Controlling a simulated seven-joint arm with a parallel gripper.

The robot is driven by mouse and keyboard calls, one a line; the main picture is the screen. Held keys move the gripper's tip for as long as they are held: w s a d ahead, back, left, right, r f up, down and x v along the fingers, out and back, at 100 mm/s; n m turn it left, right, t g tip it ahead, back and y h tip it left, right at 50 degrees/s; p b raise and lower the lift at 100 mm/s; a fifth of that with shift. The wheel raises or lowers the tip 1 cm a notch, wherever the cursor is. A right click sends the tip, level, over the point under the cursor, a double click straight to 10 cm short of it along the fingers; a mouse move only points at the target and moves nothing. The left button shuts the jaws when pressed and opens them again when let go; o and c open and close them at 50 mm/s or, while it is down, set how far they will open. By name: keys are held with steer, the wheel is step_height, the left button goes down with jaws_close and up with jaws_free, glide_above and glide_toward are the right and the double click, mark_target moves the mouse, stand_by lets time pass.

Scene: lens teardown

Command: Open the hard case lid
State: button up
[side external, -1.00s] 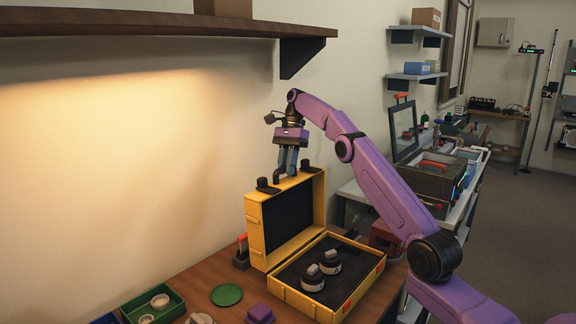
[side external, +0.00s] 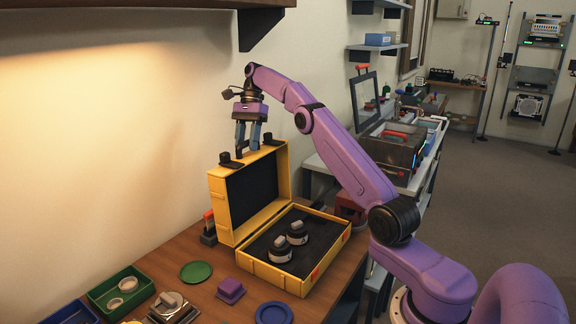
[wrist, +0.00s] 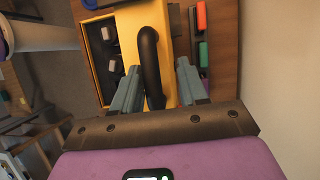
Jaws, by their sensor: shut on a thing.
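The yellow hard case (side external: 278,277) sits on the wooden bench with its lid (side external: 219,211) standing upright at the back, dark lining facing the base. My gripper (side external: 248,150) is at the lid's top edge, pointing down. In the wrist view, the black curved handle (wrist: 150,55) of the lid passes between the two grey-blue fingers of my gripper (wrist: 158,88). It is shut on the handle, though finger contact is hard to make out. Two dark round lens parts (side external: 288,248) with pale tops sit in the dark foam of the base.
A green tray (side external: 120,290), a green disc (side external: 195,271), a purple block (side external: 230,290) and a blue ring (side external: 273,313) lie on the bench in front and to the left. A wall shelf (side external: 150,18) hangs above. A red-and-black tool (side external: 209,228) stands left of the case.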

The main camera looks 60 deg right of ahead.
mark_target(262, 155)
steer(key=shift+s+d+r, duration=0.15)
steer(key=shift+s+r, duration=0.05)
steer(key=shift+s, duration=0.4)
steer(key=shift+s+r, duration=0.2)
steer(key=shift+s, duration=1.8)
steer(key=s+f, duration=0.5)
steer(key=s, duration=0.6)
steer(key=s+f, duration=0.6)
steer(key=s, duration=0.6)
steer(key=shift+f, duration=0.25)
steer(key=v, duration=2)
steer(key=shift+w, duration=0.4)
steer(key=shift+f, duration=0.1)
